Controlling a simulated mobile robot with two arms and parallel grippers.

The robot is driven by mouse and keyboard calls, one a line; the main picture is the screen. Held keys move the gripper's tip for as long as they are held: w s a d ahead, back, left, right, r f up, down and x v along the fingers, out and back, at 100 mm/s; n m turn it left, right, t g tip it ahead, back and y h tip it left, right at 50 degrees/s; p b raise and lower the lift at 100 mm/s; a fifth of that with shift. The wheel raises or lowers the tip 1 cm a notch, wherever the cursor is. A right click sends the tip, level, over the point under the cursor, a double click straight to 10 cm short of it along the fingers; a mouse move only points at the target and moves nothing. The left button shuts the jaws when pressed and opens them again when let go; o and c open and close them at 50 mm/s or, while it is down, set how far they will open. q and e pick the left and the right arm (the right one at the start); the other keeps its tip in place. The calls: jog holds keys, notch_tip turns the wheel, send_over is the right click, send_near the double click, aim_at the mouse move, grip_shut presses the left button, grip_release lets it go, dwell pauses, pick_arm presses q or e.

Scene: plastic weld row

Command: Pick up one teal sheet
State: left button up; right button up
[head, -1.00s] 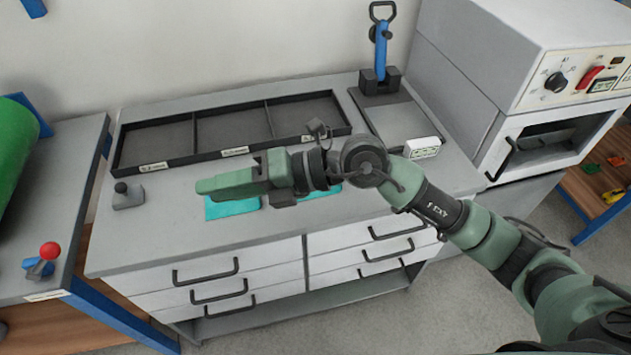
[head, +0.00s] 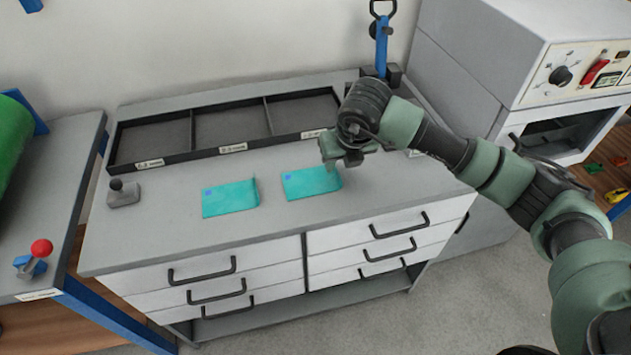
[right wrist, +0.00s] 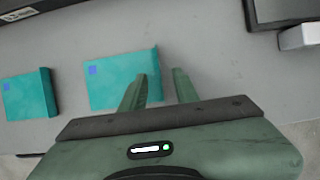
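Two teal sheets or stacks of sheets, each with a small blue mark in one corner, lie flat on the grey bench top. The left one (head: 230,199) and the right one (head: 309,183) are a small gap apart in the head view. My right gripper (head: 333,161) points down above the right end of the right one. The left finger overlaps the edge of the nearer teal piece (right wrist: 120,78); the other teal piece (right wrist: 28,95) is further left. My left gripper is out of view.
A black three-compartment tray (head: 180,158) stands empty along the back of the bench. A small grey block with a black knob (head: 123,195) is at the left. A blue-handled press (head: 381,45) and an oven-like machine (head: 570,75) stand to the right. The front bench top is clear.

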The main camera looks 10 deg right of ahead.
aim_at(336, 169)
jog(key=b+x, duration=0.1)
jog(key=x, duration=0.2)
jog(key=shift+a, duration=0.1)
jog(key=shift+s+r, duration=0.1)
jog(key=shift+s, duration=0.05)
grip_shut()
